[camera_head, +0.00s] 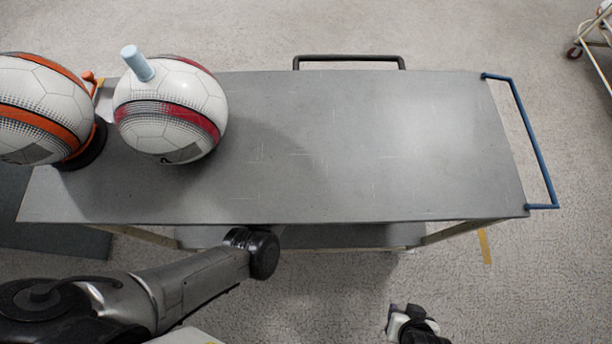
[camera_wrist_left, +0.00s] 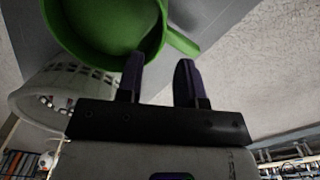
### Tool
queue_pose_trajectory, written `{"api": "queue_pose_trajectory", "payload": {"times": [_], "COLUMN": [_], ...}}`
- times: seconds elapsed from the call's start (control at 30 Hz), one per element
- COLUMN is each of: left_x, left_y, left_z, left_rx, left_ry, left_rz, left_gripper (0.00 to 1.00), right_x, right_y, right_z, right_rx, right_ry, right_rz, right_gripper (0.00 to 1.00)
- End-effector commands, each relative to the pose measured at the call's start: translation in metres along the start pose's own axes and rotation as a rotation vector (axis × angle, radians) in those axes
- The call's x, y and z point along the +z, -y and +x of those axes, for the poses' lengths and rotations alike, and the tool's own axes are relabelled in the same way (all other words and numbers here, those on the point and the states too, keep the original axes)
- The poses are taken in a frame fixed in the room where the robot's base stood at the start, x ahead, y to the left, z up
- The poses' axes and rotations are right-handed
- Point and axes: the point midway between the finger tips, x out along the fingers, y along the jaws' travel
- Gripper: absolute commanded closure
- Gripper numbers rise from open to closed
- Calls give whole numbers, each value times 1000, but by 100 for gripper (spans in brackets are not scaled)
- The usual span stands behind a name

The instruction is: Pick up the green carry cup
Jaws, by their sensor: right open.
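The green carry cup (camera_wrist_left: 100,30) fills the upper left of the left wrist view, with its handle (camera_wrist_left: 178,42) reaching out to the right. My left gripper (camera_wrist_left: 160,68) has its two dark fingers apart, with an empty gap between them. The fingertips are close to the cup's wall and handle; I cannot tell whether they touch. My right gripper (camera_head: 400,318) is at the bottom of the head view, open and away from the cart.
A grey cart (camera_head: 330,140) spans the head view, its top mostly clear. Two balls rest at its left: one orange-striped (camera_head: 35,110), one red-striped (camera_head: 170,115) with a light blue cylinder (camera_head: 138,62) on it. A white perforated basket (camera_wrist_left: 40,100) shows in the left wrist view.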

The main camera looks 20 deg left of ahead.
Motion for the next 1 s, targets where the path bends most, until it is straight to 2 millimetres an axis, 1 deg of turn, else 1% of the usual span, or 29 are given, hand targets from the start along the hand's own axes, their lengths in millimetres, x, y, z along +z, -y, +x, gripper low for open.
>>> {"api": "queue_pose_trajectory", "payload": {"times": [0.03,0.3,0.4,0.63,0.9,1.0], "left_x": [0,0,0,0,0,0], "left_y": [-1,-1,-1,-1,-1,-1], "left_z": [9,37,40,40,40,40], "left_rx": [2,2,2,1,2,2], "left_ry": [1,-1,-1,-1,-1,-1], "left_rz": [0,0,0,0,0,0], "left_gripper": [66,66,66,67,93,100], "right_x": [2,8,9,8,8,8], "right_y": [0,-1,-1,0,2,2], "right_z": [6,25,27,25,26,26], "right_rx": [2,5,5,2,-3,-3], "right_ry": [0,1,1,1,0,0], "right_rz": [-2,-6,-6,-2,3,4], "right_gripper": [57,57,57,57,57,57]}}
